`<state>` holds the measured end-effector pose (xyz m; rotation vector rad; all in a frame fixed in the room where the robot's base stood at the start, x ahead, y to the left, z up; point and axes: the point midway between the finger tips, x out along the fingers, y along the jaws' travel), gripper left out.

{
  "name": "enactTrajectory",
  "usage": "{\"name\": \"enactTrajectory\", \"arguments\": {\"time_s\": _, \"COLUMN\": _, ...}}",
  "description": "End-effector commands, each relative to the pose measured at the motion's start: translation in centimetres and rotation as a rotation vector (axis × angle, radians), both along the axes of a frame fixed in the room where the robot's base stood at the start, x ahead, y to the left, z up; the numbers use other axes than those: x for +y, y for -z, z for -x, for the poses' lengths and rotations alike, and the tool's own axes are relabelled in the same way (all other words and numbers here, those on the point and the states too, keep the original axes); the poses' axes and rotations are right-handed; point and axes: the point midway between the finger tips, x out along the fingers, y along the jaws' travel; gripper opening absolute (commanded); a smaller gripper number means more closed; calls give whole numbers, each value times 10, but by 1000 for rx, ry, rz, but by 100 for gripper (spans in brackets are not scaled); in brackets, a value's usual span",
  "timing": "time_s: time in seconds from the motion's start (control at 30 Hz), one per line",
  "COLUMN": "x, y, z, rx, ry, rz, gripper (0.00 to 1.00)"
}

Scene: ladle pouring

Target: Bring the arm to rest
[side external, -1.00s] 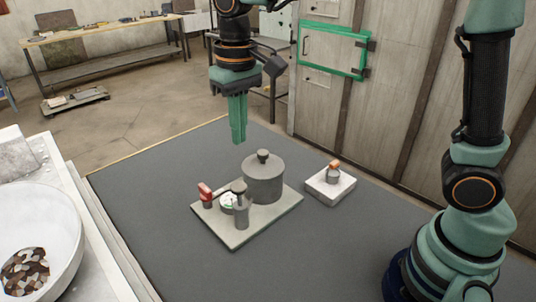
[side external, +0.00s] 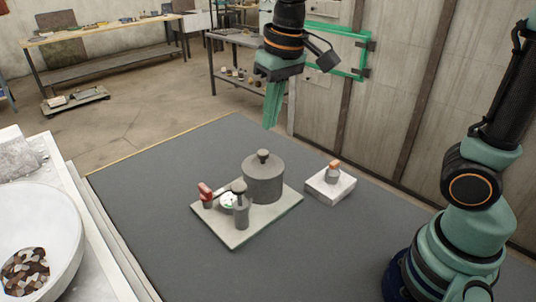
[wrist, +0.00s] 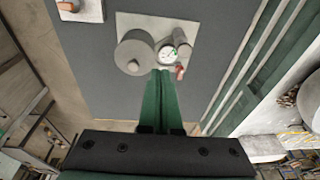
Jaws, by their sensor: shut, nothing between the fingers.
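My gripper (side external: 272,105) is shut and empty, with its green fingers pointing down. It hangs in the air above and behind the grey lidded pot (side external: 263,178), touching nothing. In the wrist view the shut fingers (wrist: 162,75) point toward the light board (wrist: 190,22). The pot stands on that board in the side view, beside a grey post (side external: 241,205), a small white-faced dial (side external: 228,201) and a red-ended part (side external: 205,193).
A white block (side external: 330,186) with a small orange-topped piece (side external: 333,170) sits right of the board. A white bowl (side external: 40,235) with brown pieces stands at the left. The dark table (side external: 150,185) is otherwise mostly clear.

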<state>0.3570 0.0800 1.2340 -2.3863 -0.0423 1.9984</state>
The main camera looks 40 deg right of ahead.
Motion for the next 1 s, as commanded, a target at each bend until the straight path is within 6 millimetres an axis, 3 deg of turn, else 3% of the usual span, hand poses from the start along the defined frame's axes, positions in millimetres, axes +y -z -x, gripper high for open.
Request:
{"name": "enactTrajectory", "arguments": {"time_s": 0.2, "x": -45, "y": -3, "z": 37, "rx": -156, "ry": 8, "rz": 1, "gripper": 0}}
{"name": "enactTrajectory", "arguments": {"time_s": 0.4, "x": -70, "y": 6, "z": 62, "rx": -266, "ry": 10, "rz": 23, "gripper": 0}}
{"name": "enactTrajectory", "arguments": {"time_s": 0.6, "x": -80, "y": 13, "z": 71, "rx": -314, "ry": 10, "rz": 38, "gripper": 0}}
{"name": "enactTrajectory", "arguments": {"time_s": 1.0, "x": -80, "y": 14, "z": 72, "rx": -315, "ry": 8, "rz": 40, "gripper": 0}}
